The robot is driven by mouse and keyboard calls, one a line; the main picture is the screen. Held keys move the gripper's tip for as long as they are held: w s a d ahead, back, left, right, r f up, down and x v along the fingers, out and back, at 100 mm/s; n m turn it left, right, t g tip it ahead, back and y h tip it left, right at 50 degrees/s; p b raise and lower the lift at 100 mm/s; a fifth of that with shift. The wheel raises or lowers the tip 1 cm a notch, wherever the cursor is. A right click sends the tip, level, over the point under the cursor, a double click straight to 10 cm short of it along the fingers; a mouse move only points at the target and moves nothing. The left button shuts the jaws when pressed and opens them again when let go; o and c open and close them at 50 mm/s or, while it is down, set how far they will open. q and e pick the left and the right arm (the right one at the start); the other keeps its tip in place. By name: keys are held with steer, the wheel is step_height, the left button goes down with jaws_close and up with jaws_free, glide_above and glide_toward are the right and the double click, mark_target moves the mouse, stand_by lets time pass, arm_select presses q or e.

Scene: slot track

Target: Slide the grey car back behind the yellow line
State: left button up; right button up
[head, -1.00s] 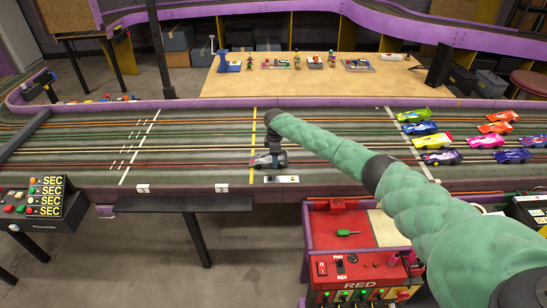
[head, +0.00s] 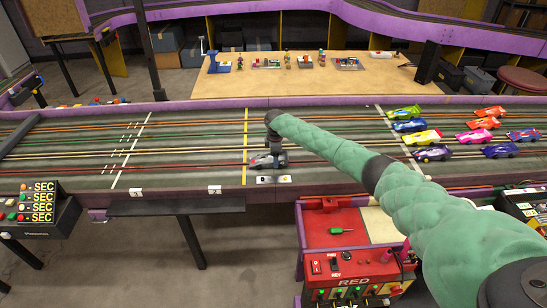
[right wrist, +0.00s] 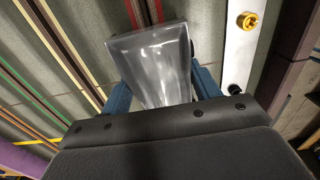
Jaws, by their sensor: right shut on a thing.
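The grey car (head: 261,161) sits on the track, close to the right side of the yellow line (head: 246,140). Its left end is very near the line, with at most a thin gap. My right gripper (head: 278,161) reaches down from above and is shut on the car. In the right wrist view the car's shiny grey body (right wrist: 150,62) lies between the blue fingers of my right gripper (right wrist: 165,90). The fingers partly hide the car's sides. My left gripper is not in view.
Several coloured cars (head: 428,137) stand on the lanes at the right, beyond a white line (head: 400,140). A white plate (head: 273,179) lies on the track's near edge just below the car. The lanes left of the yellow line are clear.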

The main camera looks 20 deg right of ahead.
steer(key=o, duration=0.8)
steer(key=shift+o, duration=0.2)
